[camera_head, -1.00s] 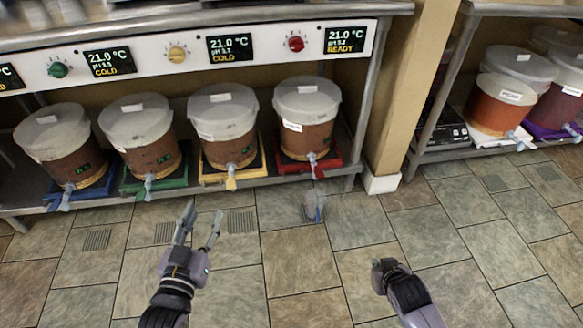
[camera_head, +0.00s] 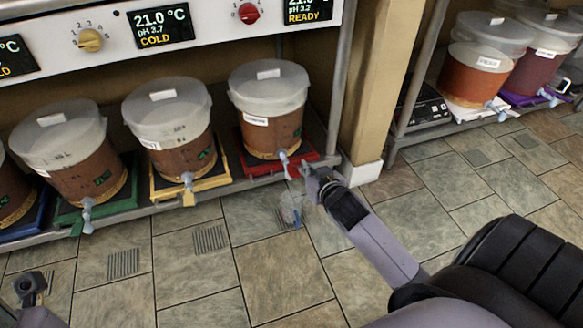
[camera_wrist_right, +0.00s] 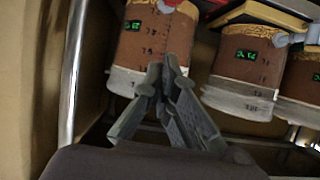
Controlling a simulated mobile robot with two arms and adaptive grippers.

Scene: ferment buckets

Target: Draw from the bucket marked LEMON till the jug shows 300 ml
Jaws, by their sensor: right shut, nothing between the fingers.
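A bucket with a grey-white lid and brown contents (camera_head: 272,133) stands on a red mat at the right end of the shelf. Its front label (camera_head: 255,121) is too small to read surely. Its pale tap (camera_head: 284,166) points down at the shelf's front edge. A clear jug (camera_head: 290,207) with a blue part sits on the floor below; its level is unreadable. My right gripper (camera_head: 307,174) is just right of the tap; contact cannot be told. In the wrist view, its fingers (camera_wrist_right: 165,68) are shut and empty before a bucket (camera_wrist_right: 151,36). My left arm shows only partly at lower left.
Similar buckets stand on yellow (camera_head: 191,186), green and blue mats to the left. A tan post (camera_head: 372,100) rises right of the shelf. Another rack (camera_head: 437,132) with buckets and a black device (camera_head: 424,108) stands at right. The tiled floor in front is largely clear.

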